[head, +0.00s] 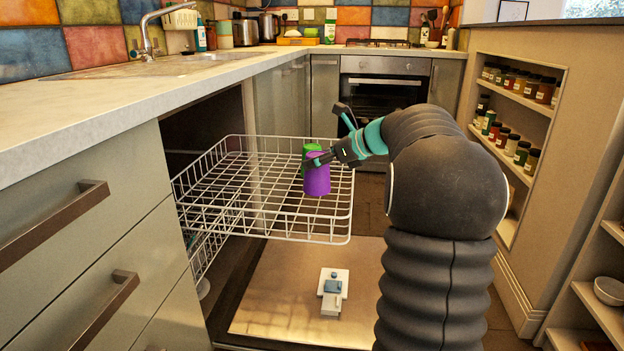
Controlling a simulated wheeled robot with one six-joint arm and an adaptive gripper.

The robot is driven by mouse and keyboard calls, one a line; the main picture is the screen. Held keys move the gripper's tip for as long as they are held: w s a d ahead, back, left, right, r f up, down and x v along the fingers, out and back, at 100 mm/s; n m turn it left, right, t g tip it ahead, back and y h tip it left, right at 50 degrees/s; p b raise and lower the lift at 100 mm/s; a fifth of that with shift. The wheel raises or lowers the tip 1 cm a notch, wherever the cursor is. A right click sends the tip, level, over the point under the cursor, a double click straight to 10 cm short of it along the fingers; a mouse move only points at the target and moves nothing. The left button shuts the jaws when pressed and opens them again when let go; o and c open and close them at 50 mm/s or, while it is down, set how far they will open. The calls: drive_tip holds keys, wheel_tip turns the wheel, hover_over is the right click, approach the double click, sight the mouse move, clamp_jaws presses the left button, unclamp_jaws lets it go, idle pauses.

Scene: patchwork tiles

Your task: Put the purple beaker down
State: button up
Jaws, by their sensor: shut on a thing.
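The purple beaker (317,182) is at the right part of the white wire dishwasher rack (228,186). My gripper (314,160) is shut on the beaker from the right, at its upper part. A green thing (308,148) shows just behind and above the beaker, partly hidden by it and by my gripper. I cannot tell whether the beaker's base touches the rack's wires.
The pulled-out rack's wire rim stands around the beaker. The open dishwasher door (280,310) lies below, with a small white and blue thing (332,290) on it. The worktop (120,95) runs along the left. Shelves with jars (515,85) stand at the right.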

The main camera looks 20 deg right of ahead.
sight(315, 174)
drive_tip(key=shift+x, duration=0.75)
drive_tip(key=shift+f, duration=0.3)
drive_tip(key=shift+f+b, duration=0.7)
drive_tip(key=shift+f, duration=1.05)
drive_tip(key=shift+f, duration=0.15)
drive_tip(key=o, duration=1.1)
drive_tip(key=shift+s+d+r, duration=0.1)
drive_tip(key=shift+s+r, duration=0.05)
drive_tip(key=shift+r, duration=0.15)
drive_tip(key=p+v, duration=0.2)
drive_tip(key=v, duration=0.9)
drive_tip(key=shift+s+d+r, duration=0.15)
drive_tip(key=shift+s, duration=0.1)
